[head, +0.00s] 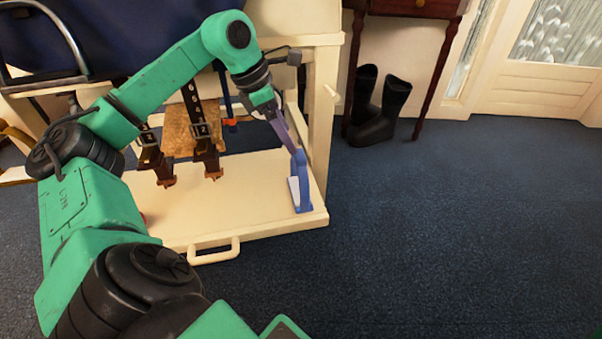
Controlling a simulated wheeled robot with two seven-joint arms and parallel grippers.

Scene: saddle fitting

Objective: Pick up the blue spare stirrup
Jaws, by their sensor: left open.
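The blue stirrup (304,187) stands upright near the right front corner of a cream shelf (240,200). It has a pale tread at its base. My left gripper (293,150) reaches down from above, its purplish fingers at the top of the stirrup. The fingers look seen nearly edge-on, so I cannot tell whether they touch the stirrup or straddle its top. The left gripper is open. My right gripper is not in view.
A cream post (323,110) rises just right of the gripper. Two brown straps with buckles (203,130) hang left of it, before a brown panel. Black boots (381,110) stand under a dark red table (415,8). The blue carpet (450,230) at right is clear.

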